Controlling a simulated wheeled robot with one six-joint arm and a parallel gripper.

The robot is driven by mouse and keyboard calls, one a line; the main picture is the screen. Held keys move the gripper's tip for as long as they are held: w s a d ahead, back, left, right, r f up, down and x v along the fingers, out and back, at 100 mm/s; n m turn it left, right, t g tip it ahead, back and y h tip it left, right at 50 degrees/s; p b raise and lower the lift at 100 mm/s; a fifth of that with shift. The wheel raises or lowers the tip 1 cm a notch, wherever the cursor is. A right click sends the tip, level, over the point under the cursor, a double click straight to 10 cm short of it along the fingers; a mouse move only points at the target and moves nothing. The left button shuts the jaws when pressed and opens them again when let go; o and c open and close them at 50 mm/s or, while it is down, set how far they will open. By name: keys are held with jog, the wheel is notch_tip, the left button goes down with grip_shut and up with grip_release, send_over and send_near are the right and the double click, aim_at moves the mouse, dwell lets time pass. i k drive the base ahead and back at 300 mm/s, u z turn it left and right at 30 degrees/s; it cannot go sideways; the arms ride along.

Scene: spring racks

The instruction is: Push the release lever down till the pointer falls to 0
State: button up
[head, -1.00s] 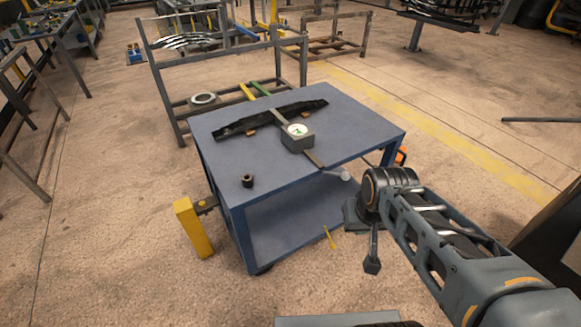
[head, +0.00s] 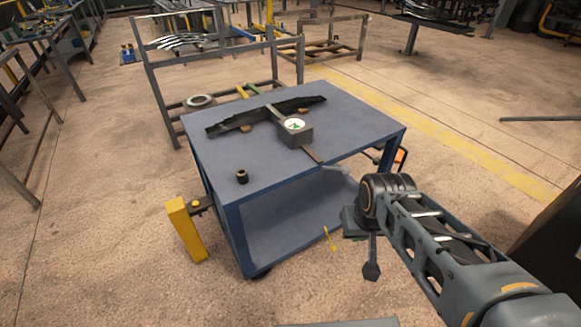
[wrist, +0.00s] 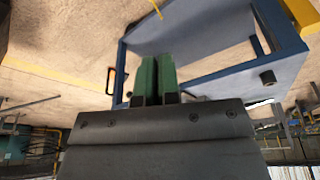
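A grey gauge box (head: 294,138) with a round white dial (head: 295,124) stands on the blue table. Green shows on the dial, but the pointer is too small to read. A flat dark bar (head: 313,154) runs from the box to the table's front edge. A pale grey rod-like part (head: 338,169) shows just past that edge; I cannot tell whether it is the release lever. My gripper's two green fingers (wrist: 157,78) are close together with nothing seen between them in the wrist view. The gauge is not visible in the wrist view.
The blue table (head: 215,160) has an open lower shelf. A black nut-like piece (head: 242,177) and a long dark part (head: 240,121) lie on top. A yellow post (head: 185,229) stands at its left. A metal rack (head: 163,85) is behind.

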aim_at(376, 161)
jog(key=k, duration=0.6)
jog(key=z, duration=0.65)
jog(key=i, duration=1.25)
jog(key=u, duration=0.75)
